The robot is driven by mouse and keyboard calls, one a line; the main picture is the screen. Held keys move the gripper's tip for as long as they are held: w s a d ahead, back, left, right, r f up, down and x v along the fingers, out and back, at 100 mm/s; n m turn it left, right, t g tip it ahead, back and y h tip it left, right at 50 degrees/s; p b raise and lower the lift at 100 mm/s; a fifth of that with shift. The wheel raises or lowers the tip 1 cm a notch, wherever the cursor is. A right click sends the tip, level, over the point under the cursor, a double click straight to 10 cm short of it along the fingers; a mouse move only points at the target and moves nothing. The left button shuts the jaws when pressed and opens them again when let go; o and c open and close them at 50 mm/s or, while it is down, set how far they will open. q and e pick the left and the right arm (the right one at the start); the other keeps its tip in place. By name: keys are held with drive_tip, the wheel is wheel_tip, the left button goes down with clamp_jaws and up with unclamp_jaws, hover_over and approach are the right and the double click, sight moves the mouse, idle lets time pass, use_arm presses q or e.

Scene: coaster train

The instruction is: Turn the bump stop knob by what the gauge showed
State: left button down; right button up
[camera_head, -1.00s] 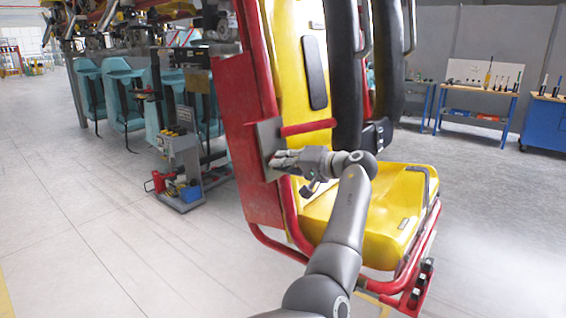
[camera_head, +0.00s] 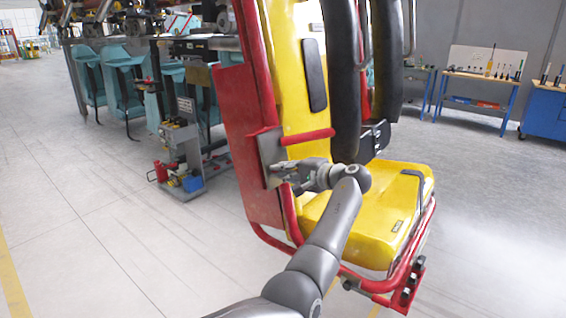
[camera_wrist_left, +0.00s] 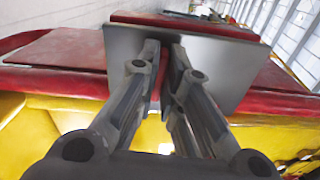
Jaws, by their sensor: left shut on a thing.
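My left gripper (camera_head: 278,170) reaches from the right to a grey metal plate (camera_head: 269,146) on the red side panel of a yellow ride seat (camera_head: 375,215). The left wrist view shows the plate (camera_wrist_left: 225,65) face on, with my left gripper's two fingers (camera_wrist_left: 164,50) close together against it. The fingers are shut on the bump stop knob, which they almost wholly hide; only a narrow strip of red shows between them. No gauge reading can be made out. My right gripper is not in view.
A red tube frame (camera_head: 320,136) and black restraints (camera_head: 343,80) stand close to my left arm. A grey service stand (camera_head: 182,150) and teal seats (camera_head: 125,80) are at left. A workbench (camera_head: 480,78) stands at the back right. The floor at front left is clear.

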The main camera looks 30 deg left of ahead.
use_arm(q)
drive_tip(key=shift+m+p, duration=0.45)
drive_tip(key=shift+m, duration=0.15)
drive_tip(key=c, duration=1.6)
unclamp_jaws()
drive_tip(key=v, duration=1.2)
